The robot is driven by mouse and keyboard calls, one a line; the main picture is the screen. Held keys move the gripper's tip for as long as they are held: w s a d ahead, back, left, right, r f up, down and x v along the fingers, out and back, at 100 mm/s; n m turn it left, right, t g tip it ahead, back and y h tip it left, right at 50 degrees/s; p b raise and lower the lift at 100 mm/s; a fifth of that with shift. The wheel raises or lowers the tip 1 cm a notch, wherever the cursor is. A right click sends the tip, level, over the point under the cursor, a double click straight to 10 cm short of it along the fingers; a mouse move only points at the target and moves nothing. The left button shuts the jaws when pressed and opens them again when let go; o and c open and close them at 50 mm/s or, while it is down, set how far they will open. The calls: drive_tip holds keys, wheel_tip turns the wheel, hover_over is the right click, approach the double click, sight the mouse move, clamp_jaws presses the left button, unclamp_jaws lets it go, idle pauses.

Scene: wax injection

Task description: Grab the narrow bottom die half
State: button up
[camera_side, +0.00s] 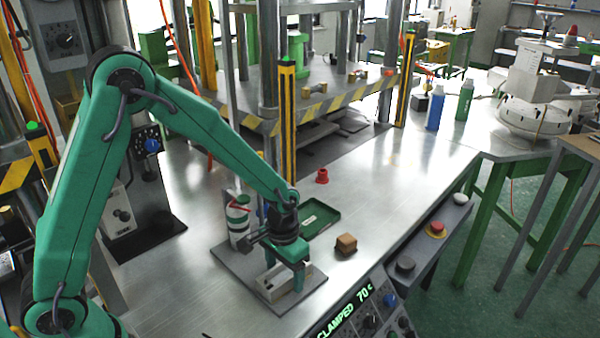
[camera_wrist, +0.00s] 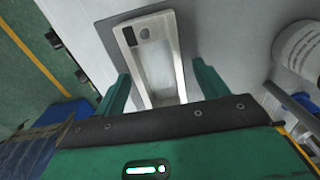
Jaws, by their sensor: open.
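A pale metal die half (camera_side: 270,287) lies on a grey plate (camera_side: 233,262) near the front of the bench. I take it for the narrow bottom die half. In the wrist view the die half (camera_wrist: 158,62) is a long light block with a framed face and a dark square near its far end. My gripper (camera_side: 289,274) is just above the plate, at the die half, which it partly hides in the side view. In the wrist view my gripper (camera_wrist: 161,82) is open, with one green finger on each side of the block. A gap shows beside each finger.
A white canister (camera_side: 238,222) stands close behind my gripper; it also shows at the right of the wrist view (camera_wrist: 303,52). A green tray (camera_side: 328,210), a brown block (camera_side: 346,244) and a red part (camera_side: 322,176) lie nearby. The bench to the right is mostly clear.

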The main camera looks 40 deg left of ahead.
drive_tip(key=shift+f, duration=0.2)
idle(0.3)
drive_tip(key=c, duration=1.4)
drive_tip(key=shift+r, duration=0.2)
drive_tip(key=shift+r, duration=0.55)
wheel_tip(320, 180, up, 3)
drive_tip(key=shift+r, duration=0.2)
drive_tip(key=s+d+r, duration=0.4)
drive_tip(key=s+d, duration=0.1)
drive_tip(key=s+d+r, duration=0.2)
drive_tip(key=s+d, duration=0.1)
drive_tip(key=shift+d+r, duration=0.25)
drive_tip(key=shift+r, duration=0.1)
